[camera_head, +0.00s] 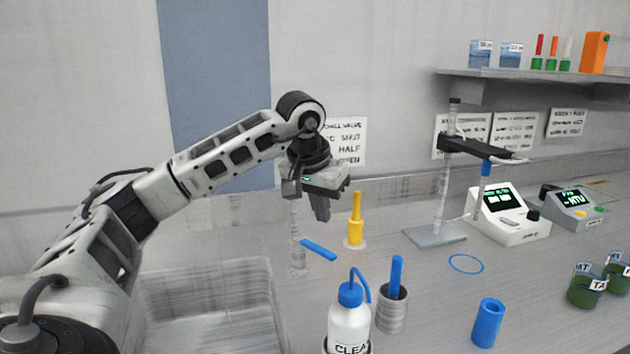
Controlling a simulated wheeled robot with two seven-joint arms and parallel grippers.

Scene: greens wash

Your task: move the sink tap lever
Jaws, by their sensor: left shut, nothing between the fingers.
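The sink tap (297,240) is a slim grey post behind the right edge of the sink. A flat blue bar, which looks like its lever (318,250), points to the right and slightly toward me from the post. My left gripper (322,214) points down above the lever, with its fingers shut and empty. It appears apart from the lever in the picture, and its exact depth is hard to tell. The sink basin (270,290) lies below my left arm. My right gripper is out of view.
A yellow bottle (355,225) stands close right of the lever. In front are a white wash bottle (348,325), a grey cup (392,312) with a blue handle and a blue cylinder (488,322). A clamp stand (440,236), meters and green beakers stand to the right.

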